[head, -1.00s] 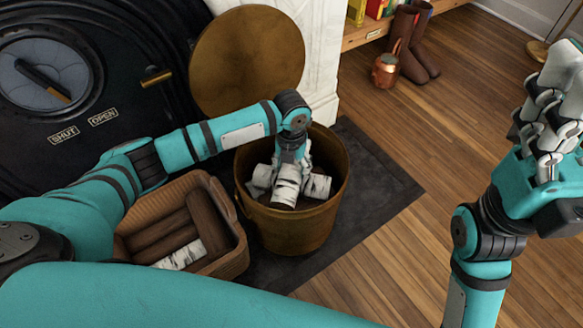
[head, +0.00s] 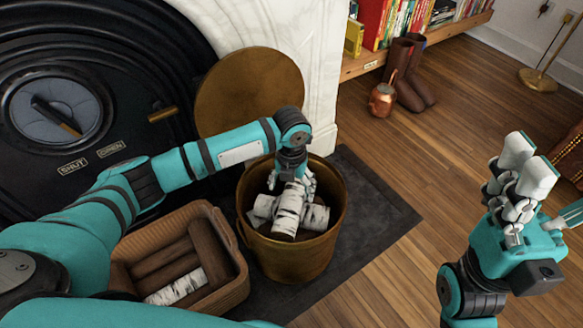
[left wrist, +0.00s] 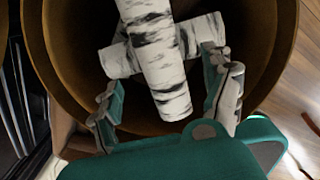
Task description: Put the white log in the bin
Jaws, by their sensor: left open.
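The bin is a round brass-coloured bucket (head: 300,262) standing on the dark hearth mat. Several white, black-marked birch logs lie in it; the topmost white log (head: 287,215) rests tilted across the others. My left gripper (head: 291,180) reaches down into the bin over that log. In the left wrist view its two fingers (left wrist: 168,98) are spread, one on each side of the log (left wrist: 160,65), with gaps between. Another white log (head: 176,288) lies in the wicker basket (head: 232,292). My right gripper (head: 527,172) is raised at the right, away from the logs; its opening is unclear.
Brown logs (head: 165,258) lie in the basket beside the bin. A round brass lid (head: 250,88) leans behind the bin, near the black stove door (head: 60,110). Boots (head: 408,75) and a copper can (head: 383,99) stand farther back.

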